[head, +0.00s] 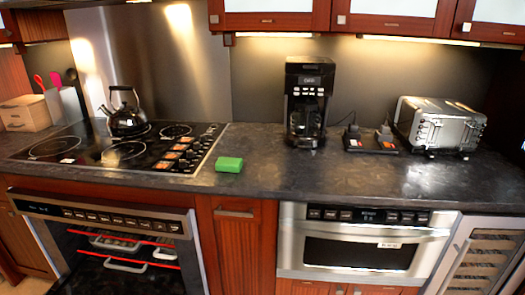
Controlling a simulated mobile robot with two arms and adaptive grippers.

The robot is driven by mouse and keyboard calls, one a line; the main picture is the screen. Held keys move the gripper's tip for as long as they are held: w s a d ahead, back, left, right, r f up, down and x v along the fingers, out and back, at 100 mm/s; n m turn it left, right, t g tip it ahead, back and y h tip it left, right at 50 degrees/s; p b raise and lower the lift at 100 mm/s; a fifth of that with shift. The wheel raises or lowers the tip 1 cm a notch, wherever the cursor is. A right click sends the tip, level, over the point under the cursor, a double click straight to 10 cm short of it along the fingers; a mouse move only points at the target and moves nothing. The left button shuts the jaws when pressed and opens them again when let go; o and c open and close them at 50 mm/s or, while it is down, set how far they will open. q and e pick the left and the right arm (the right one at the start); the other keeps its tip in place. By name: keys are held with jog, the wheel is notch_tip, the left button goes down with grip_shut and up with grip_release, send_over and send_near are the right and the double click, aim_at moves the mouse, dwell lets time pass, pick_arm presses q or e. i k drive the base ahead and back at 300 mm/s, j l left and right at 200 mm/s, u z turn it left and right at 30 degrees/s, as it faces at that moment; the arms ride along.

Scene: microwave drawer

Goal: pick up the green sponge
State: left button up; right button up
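The green sponge (229,164) lies on the dark countertop (262,172) in the head view, just right of the black cooktop's right edge and near the counter's front. It looks like a small, bright green block. Nothing covers it. Neither of my grippers is in the head view.
A kettle (126,118) stands on the cooktop (88,152) to the left. A coffee maker (306,105) and a toaster (440,126) stand further right. Upper cabinets (387,20) hang above. Below are an oven (110,221) and a microwave drawer (360,248). Counter around the sponge's right side is clear.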

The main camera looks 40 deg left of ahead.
aim_at(225, 165)
jog(key=i+u, duration=0.15)
jog(key=u, duration=0.3)
jog(key=i+l+u, duration=0.1)
jog(key=u, duration=0.35)
jog(key=i+l+u, duration=0.15)
jog(key=u, duration=0.3)
jog(key=i+l+u, duration=0.1)
jog(key=u, duration=0.35)
